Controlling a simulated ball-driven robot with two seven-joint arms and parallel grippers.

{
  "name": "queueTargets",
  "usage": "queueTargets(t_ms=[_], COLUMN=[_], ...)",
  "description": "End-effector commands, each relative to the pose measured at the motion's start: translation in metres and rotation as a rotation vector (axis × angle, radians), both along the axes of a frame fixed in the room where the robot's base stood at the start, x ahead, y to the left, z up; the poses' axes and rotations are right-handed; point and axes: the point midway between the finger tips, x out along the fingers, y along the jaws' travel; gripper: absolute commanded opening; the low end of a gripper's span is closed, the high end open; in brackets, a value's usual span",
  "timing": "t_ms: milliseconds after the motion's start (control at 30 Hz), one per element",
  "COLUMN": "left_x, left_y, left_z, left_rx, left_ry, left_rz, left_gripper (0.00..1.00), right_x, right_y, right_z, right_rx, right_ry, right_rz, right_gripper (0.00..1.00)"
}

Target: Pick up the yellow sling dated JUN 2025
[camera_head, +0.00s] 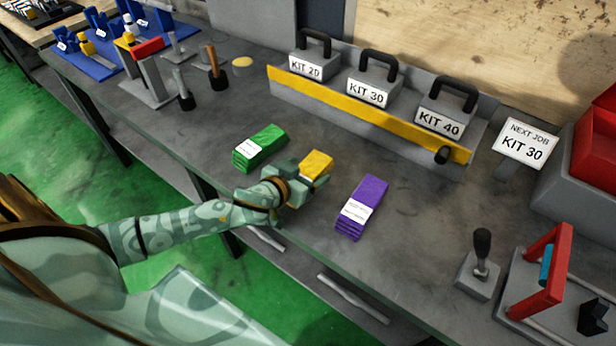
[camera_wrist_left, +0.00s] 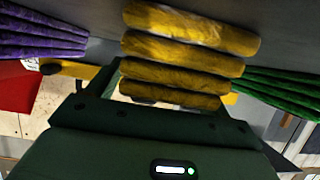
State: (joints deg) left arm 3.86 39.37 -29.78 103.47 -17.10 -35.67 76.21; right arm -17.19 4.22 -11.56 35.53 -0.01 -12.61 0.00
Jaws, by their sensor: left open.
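The yellow sling (camera_head: 317,164) is a folded stack on the grey bench, between the green sling (camera_head: 260,146) and the purple sling (camera_head: 362,206). Its near end is hidden behind my left gripper (camera_head: 296,181), and I see no readable date on it. In the left wrist view the yellow sling (camera_wrist_left: 188,48) shows as several stacked folds right in front of the open left gripper. I cannot tell whether the fingers touch it. The purple sling (camera_wrist_left: 42,42) and green sling (camera_wrist_left: 285,92) flank it there. My right gripper is not in view.
A yellow-fronted rack (camera_head: 365,112) with kit weights stands behind the slings. A sign (camera_head: 525,142) reads NEXT JOB KIT 30.

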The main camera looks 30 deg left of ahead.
Motion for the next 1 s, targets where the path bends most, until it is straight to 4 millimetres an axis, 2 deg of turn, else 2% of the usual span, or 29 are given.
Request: queueTargets(t_ms=[133,333,367,600,733,900,1000], left_x=[0.0,-0.001,-0.001,0.0,0.0,0.0,-0.014], left_y=[0.0,0.0,0.0,0.0,0.0,0.0,-0.013], left_z=[0.001,0.001,0.001,0.002,0.011,0.04,0.06], left_rx=[0.0,0.0,0.0,0.0,0.001,-0.002,-0.005], left_ry=[0.0,0.0,0.0,-0.002,-0.004,-0.008,-0.007], left_rz=[0.0,0.0,0.0,0.0,0.0,0.001,-0.001], left_gripper=[0.8,0.24,0.22,0.23,0.23,0.23,0.23], right_x=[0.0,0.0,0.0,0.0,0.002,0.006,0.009], right_y=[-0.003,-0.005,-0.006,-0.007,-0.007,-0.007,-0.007], right_z=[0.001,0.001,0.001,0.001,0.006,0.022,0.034], right_rx=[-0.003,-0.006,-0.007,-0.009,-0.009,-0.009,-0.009], right_ry=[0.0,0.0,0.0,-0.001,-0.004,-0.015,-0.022], right_rz=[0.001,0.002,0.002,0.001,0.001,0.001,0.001], right_gripper=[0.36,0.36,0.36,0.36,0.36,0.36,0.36])
